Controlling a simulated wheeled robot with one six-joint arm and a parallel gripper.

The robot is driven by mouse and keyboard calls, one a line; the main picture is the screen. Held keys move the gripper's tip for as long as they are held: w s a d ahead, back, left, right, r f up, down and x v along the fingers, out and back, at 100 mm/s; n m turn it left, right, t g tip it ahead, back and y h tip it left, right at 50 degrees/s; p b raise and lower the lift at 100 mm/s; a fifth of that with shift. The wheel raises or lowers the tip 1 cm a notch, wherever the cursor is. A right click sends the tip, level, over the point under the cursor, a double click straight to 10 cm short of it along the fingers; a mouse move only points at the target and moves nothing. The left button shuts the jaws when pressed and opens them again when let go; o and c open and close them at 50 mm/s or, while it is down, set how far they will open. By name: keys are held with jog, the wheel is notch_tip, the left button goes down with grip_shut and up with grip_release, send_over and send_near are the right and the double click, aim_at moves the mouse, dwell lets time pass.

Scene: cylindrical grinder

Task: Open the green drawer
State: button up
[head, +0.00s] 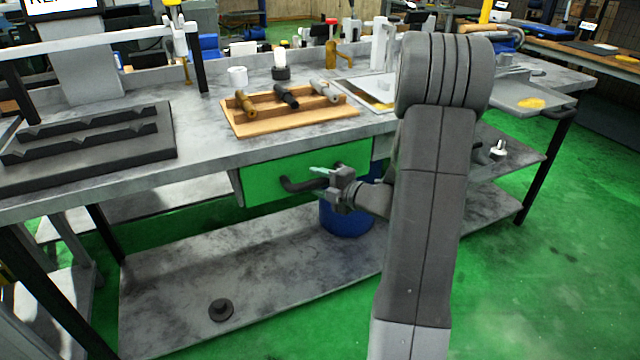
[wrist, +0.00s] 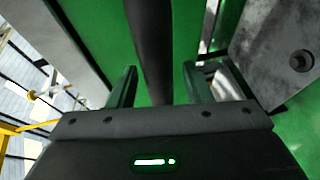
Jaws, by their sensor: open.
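The green drawer (head: 268,178) hangs under the workbench top, and its front looks flush with the bench frame. A dark bar handle (head: 300,184) runs across its front. My gripper (head: 322,172) is at the right part of this handle. In the wrist view, the handle (wrist: 152,45) passes between the two open fingers of my gripper (wrist: 158,82). The fingers stand apart on either side of the handle, and I cannot tell whether either touches it. The green drawer front (wrist: 98,35) fills the background there. My wrist hides the handle's right end in the head view.
The workbench top (head: 190,150) bears a wooden tray (head: 290,118) with several tools and a dark V-grooved block (head: 90,145). A lower shelf (head: 180,290) holds a small dark round part (head: 221,310). A blue bin (head: 345,217) stands below the drawer. Green floor is free at right.

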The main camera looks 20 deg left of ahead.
grip_shut()
jog(key=s+d+p, duration=0.6)
jog(key=s+d, duration=1.1)
jog(key=d, duration=0.3)
jog(key=shift+s+d+p, duration=0.15)
jog(key=shift+s+p, duration=0.05)
jog(key=shift+p, duration=0.2)
grip_release()
jog(key=p+v, duration=0.2)
jog(key=v, duration=1.2)
